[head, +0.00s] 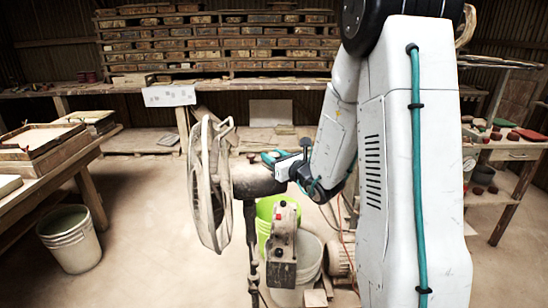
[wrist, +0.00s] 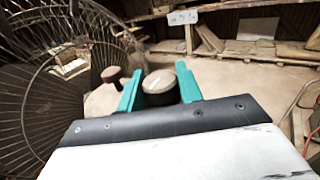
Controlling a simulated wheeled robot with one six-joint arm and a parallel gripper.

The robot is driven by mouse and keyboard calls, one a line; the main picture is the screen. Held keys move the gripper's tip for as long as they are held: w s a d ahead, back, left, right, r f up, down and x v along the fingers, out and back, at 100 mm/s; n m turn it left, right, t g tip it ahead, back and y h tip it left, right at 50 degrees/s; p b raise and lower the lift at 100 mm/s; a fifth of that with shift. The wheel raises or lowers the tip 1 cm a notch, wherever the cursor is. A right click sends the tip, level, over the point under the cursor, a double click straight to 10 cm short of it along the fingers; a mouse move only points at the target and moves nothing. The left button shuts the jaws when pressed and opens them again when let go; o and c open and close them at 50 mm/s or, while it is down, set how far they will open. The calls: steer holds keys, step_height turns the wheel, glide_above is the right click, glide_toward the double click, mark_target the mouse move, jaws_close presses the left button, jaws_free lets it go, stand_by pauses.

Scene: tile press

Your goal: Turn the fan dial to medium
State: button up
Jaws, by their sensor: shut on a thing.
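The fan (head: 208,190) stands on a dark pole left of my arm in the head view, its wire cage seen nearly edge-on. Its dark motor housing (head: 256,180) is behind the cage. In the wrist view the cage (wrist: 50,90) fills the left side. The round brown dial (wrist: 160,86) has a short pale mark on its face; I cannot read its setting. My gripper (wrist: 159,88) has its teal fingers on both sides of the dial, shut on it. It also shows at the motor housing in the head view (head: 274,157).
A green bucket (head: 264,226) and a pale bucket (head: 306,265) stand below the gripper. A machine part with a red button (head: 281,245) is near them. A wooden bench (head: 50,180) is at left, tile racks (head: 220,45) behind.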

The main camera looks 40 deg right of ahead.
steer(key=o, duration=1)
steer(key=s, duration=0.7)
steer(key=shift+s+d, duration=0.15)
steer(key=shift+s, duration=0.2)
